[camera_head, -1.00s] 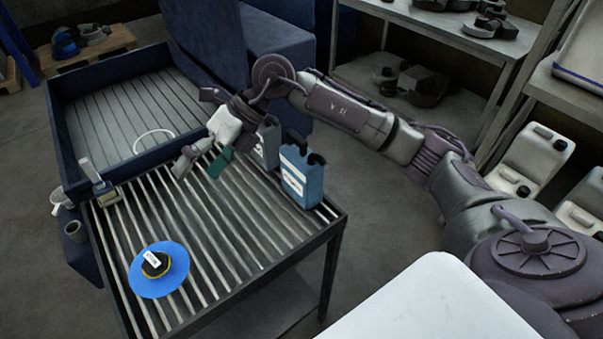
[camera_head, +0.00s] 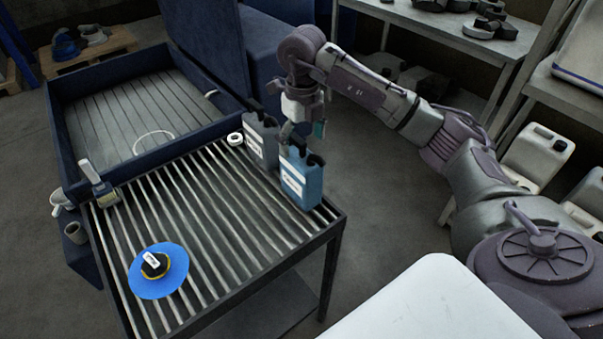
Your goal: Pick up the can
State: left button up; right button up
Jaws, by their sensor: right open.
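Two cans stand upright at the far right corner of the slatted table. The blue can (camera_head: 301,181) has a white label and a dark top with handle and cap. The grey can (camera_head: 261,142) stands just behind and left of it. My right gripper (camera_head: 303,137) points down, open, at the top of the blue can, in front of or above its handle. I cannot tell whether it touches the can. Its fingers partly hide the can's top. My left gripper is not in view.
The slatted table (camera_head: 215,215) also holds a blue disc (camera_head: 143,284), a brush (camera_head: 98,184) and a small white ring (camera_head: 235,139). A blue-walled tray (camera_head: 100,165) adjoins behind. Shelves with white canisters (camera_head: 538,153) stand at right. The table's middle is clear.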

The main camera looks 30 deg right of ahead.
aim_at(301, 156)
jog(key=shift+f, duration=0.3)
notch_tip(301, 156, down, 4)
jog(key=shift+w+r+p, duration=0.15)
jog(key=shift+p, duration=1)
jog(key=shift+f, duration=0.5)
jog(key=c, duration=1.6)
jog(key=shift+w+r, duration=0.1)
jog(key=shift+c, duration=0.2)
